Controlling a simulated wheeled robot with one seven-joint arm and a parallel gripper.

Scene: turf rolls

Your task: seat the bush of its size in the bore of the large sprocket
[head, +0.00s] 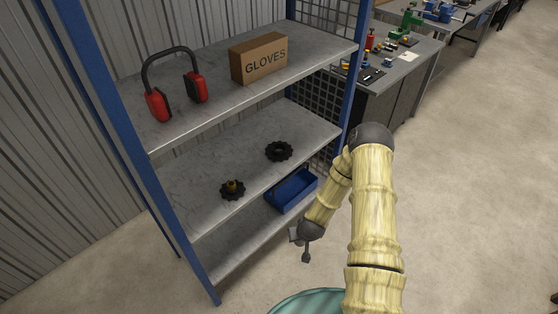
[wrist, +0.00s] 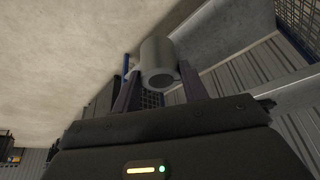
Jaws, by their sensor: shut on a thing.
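My gripper (wrist: 157,84) is shut on a plain grey cylindrical bush (wrist: 159,58), with one finger on each side and the bush's open end showing. In the head view my wrist hangs in front of the shelf unit, low and near the blue bin; the bush is hard to make out there. A dark toothed sprocket (head: 279,151) lies flat on the middle shelf, its bore looking empty. A second dark sprocket (head: 226,194) lies nearer, left of it, with a brass-coloured bush (head: 232,186) standing at its middle. The farther sprocket appears the larger one.
The middle shelf (head: 225,155) is otherwise bare, with the upper shelf (head: 215,101) above it holding red ear defenders (head: 158,106) and a gloves box (head: 259,59). A blue bin (head: 292,190) is on the shelf below. A blue post (head: 351,75) stands at the right front corner.

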